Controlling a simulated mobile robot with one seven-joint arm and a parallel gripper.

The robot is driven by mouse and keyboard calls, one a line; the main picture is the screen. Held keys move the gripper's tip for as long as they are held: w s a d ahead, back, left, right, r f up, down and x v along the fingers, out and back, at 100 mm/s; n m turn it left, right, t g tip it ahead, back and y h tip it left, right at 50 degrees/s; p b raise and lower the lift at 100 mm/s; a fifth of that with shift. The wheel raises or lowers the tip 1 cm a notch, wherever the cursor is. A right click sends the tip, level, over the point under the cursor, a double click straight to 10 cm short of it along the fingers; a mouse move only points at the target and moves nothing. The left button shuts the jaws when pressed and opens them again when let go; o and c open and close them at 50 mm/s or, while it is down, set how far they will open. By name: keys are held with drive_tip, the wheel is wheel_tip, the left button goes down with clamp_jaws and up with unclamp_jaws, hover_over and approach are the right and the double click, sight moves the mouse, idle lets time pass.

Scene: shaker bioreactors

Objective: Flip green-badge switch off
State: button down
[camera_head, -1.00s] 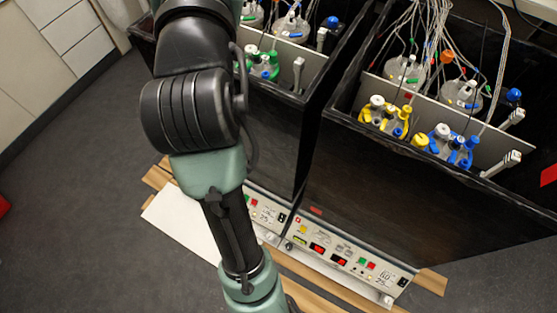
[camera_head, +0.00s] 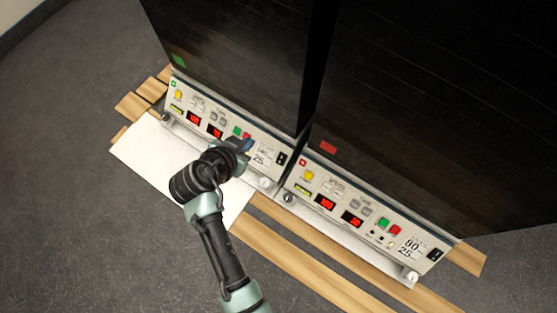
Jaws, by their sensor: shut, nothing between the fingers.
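The left shaker has a green badge (camera_head: 179,61) on its black front. Its control panel (camera_head: 205,105) runs along the bottom, with a small green mark at its left end. A black rocker switch (camera_head: 281,158) sits at this panel's right end; its position is too small to tell. My gripper (camera_head: 245,146) is shut and empty in front of the panel, left of the switch and close to the green and red buttons (camera_head: 238,131). It partly covers the panel's lower middle. Whether it touches the panel I cannot tell.
The right shaker has a red badge (camera_head: 328,147), a similar panel (camera_head: 340,187) and its own black switch (camera_head: 435,254). A white board (camera_head: 140,155) and wooden planks (camera_head: 300,262) lie in front on the grey floor. Free floor is at the left.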

drive_tip(key=g+h+b, duration=0.1)
drive_tip(key=b, duration=0.2)
approach(279, 162)
drive_tip(key=b+x, duration=0.5)
drive_tip(key=b, duration=0.3)
drive_tip(key=shift+b, duration=0.4)
drive_tip(key=shift+b+x, duration=0.75)
drive_tip(key=shift+x, duration=0.2)
drive_tip(key=shift+w+r, duration=0.1)
